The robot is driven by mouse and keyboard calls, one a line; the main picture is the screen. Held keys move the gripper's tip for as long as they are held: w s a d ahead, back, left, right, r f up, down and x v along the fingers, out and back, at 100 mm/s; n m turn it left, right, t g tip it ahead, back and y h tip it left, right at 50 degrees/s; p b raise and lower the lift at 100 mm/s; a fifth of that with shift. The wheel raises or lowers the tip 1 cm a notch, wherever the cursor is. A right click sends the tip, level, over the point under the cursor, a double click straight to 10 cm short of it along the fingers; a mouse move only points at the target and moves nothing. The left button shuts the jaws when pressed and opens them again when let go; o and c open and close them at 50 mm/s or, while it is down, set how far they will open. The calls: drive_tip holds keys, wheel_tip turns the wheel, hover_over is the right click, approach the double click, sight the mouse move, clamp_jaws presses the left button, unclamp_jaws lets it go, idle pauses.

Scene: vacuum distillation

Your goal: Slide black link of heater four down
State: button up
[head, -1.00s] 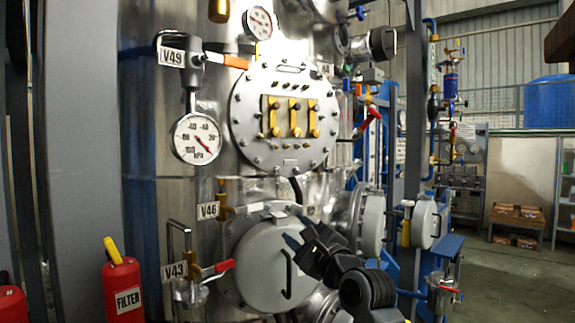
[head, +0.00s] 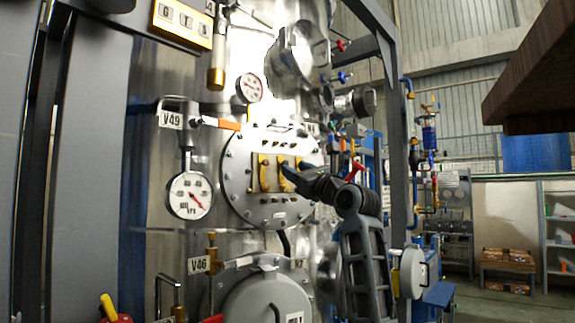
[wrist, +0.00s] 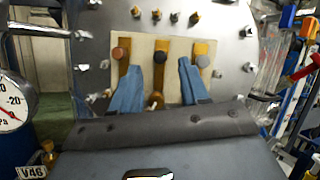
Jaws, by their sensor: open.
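A round grey flange (head: 238,160) on the steel vessel carries a pale plate with three upright brass bars (head: 265,172). In the wrist view the left bar (wrist: 123,58), middle bar (wrist: 157,72) and right bar (wrist: 202,52) show with knobs on them. My gripper (head: 288,172) is in front of the bars, in the head view at the right one. In the wrist view its blue fingers (wrist: 159,82) are apart, spanning the middle bar; contact is unclear. The fingers hide the lower parts of the outer bars.
A pressure gauge (head: 188,195) and the V49 valve with an orange handle (head: 222,124) are left of the flange. A grey round cover (head: 262,303) lies below it. A red-handled valve (head: 354,172) and a grey post (head: 398,120) stand to the right.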

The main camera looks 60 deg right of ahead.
drive_tip(key=x, duration=0.4)
drive_tip(key=shift+w+d+p, duration=0.1)
drive_tip(key=shift+w+p, duration=0.05)
drive_tip(key=shift+p, duration=0.2)
clamp_jaws()
